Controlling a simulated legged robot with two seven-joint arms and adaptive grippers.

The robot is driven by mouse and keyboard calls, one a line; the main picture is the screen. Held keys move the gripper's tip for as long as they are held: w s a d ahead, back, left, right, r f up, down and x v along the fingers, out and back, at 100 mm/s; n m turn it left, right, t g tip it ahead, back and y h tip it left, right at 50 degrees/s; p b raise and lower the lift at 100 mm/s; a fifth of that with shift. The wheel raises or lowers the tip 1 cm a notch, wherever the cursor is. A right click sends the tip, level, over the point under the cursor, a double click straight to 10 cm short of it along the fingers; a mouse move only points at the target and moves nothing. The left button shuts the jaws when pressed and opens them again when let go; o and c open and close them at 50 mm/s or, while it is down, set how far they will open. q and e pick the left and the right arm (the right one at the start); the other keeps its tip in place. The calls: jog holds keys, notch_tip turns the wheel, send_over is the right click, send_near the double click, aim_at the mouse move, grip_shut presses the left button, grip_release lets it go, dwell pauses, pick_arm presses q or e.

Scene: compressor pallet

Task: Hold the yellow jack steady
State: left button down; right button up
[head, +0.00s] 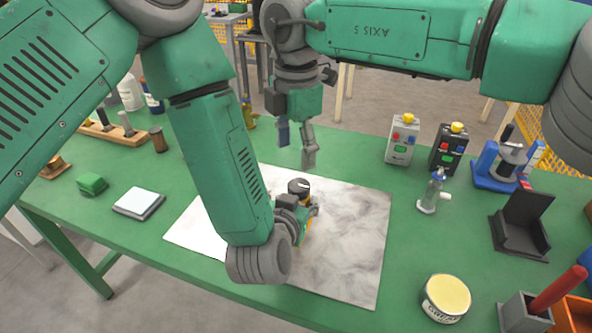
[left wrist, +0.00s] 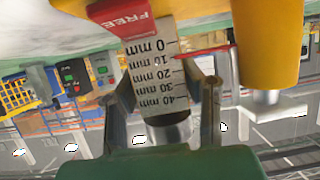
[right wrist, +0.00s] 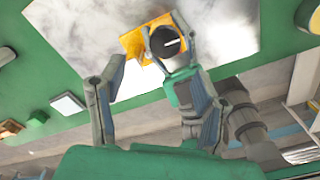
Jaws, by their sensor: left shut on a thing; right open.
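The yellow jack (head: 305,232) with a black knob (head: 299,187) stands on the pale marbled plate (head: 350,235), partly hidden behind my left arm in the head view. My left gripper (head: 309,206) is at it from the left and shut on it. In the left wrist view, my left fingers (left wrist: 163,108) are either side of a millimetre scale (left wrist: 165,75) and a metal cylinder, beside a yellow body (left wrist: 268,40) and a red "FREE" tag (left wrist: 125,15). The jack also shows in the right wrist view (right wrist: 135,42). My right gripper (head: 297,142) is open and empty, above the plate's far edge.
The green table (head: 340,150) holds two control boxes (head: 402,140) (head: 448,148), a small metal fitting (head: 432,192), a black stand (head: 520,225) and a round tin (head: 445,298) on the right. A white-topped pad (head: 138,202) and a green block (head: 91,184) lie left. The plate's right part is clear.

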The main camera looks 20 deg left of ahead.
jog(key=shift+r, duration=1.75)
pick_arm(q)
jog(key=c, duration=1)
grip_release()
